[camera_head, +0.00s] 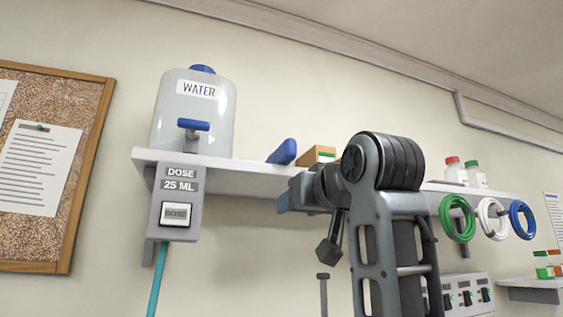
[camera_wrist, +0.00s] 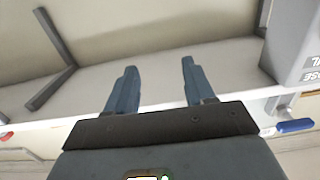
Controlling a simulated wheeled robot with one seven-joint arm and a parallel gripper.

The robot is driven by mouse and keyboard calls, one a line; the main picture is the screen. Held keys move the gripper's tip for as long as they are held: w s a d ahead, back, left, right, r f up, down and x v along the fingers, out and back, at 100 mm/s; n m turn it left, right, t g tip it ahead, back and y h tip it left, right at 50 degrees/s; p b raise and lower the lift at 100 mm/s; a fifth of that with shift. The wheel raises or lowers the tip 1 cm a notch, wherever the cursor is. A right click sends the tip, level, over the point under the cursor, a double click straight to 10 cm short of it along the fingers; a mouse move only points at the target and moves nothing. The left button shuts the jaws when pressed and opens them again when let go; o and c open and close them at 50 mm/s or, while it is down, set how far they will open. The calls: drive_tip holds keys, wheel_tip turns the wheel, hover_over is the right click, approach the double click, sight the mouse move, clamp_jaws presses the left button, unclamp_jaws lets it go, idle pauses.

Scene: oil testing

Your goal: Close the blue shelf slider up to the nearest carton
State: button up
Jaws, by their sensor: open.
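The blue slider (camera_head: 283,152) leans on the white shelf (camera_head: 245,181) in the head view, between the water tank and a brown carton (camera_head: 315,154). A small gap separates slider and carton, and my arm partly covers the carton. My gripper (camera_head: 284,201) is at the shelf's front edge, below and slightly right of the slider. In the wrist view its two blue-grey fingers (camera_wrist: 158,86) are spread with nothing between them. They show against the shelf's underside (camera_wrist: 160,75). The slider and carton are not visible in the wrist view.
The water tank (camera_head: 193,112) with a blue tap handle (camera_head: 193,125) stands left of the slider, above a grey dose box (camera_head: 176,200). Capped bottles (camera_head: 466,172) and coiled hoses (camera_head: 490,218) are to the right. A shelf bracket (camera_wrist: 60,62) shows in the wrist view.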

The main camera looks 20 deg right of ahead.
approach(290, 140)
drive_tip(key=w, duration=0.6)
drive_tip(key=w+p, duration=0.1)
drive_tip(key=w, duration=0.1)
drive_tip(key=w+p, duration=0.1)
drive_tip(key=w, duration=0.1)
drive_tip(key=shift+w+d+r, duration=0.1)
drive_tip(key=shift+d+r, duration=0.05)
drive_tip(key=shift+r, duration=0.15)
drive_tip(key=shift+w+f+p, duration=0.1)
drive_tip(key=shift+w+p, duration=0.2)
drive_tip(key=shift+w, duration=0.45)
drive_tip(key=shift+c, duration=0.3)
clamp_jaws()
